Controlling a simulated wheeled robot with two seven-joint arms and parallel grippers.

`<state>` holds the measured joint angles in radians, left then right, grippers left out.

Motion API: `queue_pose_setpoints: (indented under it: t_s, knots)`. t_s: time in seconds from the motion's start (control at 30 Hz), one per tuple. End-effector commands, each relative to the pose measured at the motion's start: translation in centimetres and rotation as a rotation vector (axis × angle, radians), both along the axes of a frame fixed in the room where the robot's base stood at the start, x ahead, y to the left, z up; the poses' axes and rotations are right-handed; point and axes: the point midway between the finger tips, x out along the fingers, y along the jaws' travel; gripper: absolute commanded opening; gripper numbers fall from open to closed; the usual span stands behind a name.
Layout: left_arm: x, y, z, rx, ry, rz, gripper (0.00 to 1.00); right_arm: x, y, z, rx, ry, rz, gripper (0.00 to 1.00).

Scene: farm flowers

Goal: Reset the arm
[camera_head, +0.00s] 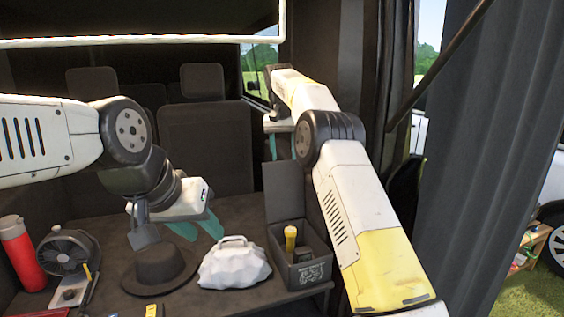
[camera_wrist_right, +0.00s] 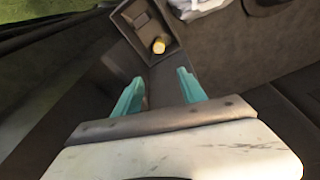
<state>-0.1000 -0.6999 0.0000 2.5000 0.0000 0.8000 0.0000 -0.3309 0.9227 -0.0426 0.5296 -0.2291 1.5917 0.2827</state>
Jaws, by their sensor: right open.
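My right arm reaches up toward the back of the vehicle. Its gripper (camera_head: 272,142) is partly hidden behind the arm in the head view. In the right wrist view the right gripper (camera_wrist_right: 160,90) has its two teal fingers spread with nothing between them. My left gripper (camera_head: 198,227) hangs above the shelf, just over the dark hat (camera_head: 160,268) and the white bag (camera_head: 233,265). Its teal fingers look apart, with nothing seen between them.
An open black box (camera_head: 305,272) with a yellow-topped item (camera_head: 290,238) stands right of the bag; the wrist view shows this box (camera_wrist_right: 128,22) beyond the fingers. A red bottle (camera_head: 20,252) and a small fan (camera_head: 68,252) stand at left. Seats (camera_head: 205,130) are behind.

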Motion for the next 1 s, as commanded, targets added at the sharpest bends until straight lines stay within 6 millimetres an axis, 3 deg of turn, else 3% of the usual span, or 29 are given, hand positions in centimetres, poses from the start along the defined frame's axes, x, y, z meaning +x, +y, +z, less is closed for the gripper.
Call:
queue_pose_setpoints:
  t_s: [0.23,0.37,0.5,0.7,0.87,1.0]
  knots:
    - [0.0,0.0,0.0,0.000,0.000,0.000,0.36,-2.5,-2.8,4.3,0.039,-0.034,0.017,0.48]
    - [0.0,0.0,0.0,0.000,0.000,0.000,0.36,-5.3,-5.0,7.0,0.068,-0.065,0.031,0.48]
    - [0.0,0.0,0.0,0.000,0.000,0.000,0.36,-10.1,-7.7,9.7,0.107,-0.108,0.050,0.48]
    - [0.0,0.0,0.0,0.000,0.000,0.000,0.36,-18.4,-10.8,11.2,0.156,-0.175,0.071,0.48]
    - [0.0,0.0,0.0,0.000,0.000,0.000,0.36,-25.8,-12.5,10.3,0.189,-0.231,0.084,0.48]
    - [0.0,0.0,0.0,0.000,0.000,0.000,0.36,-32.4,-13.4,8.1,0.211,-0.283,0.090,0.48]
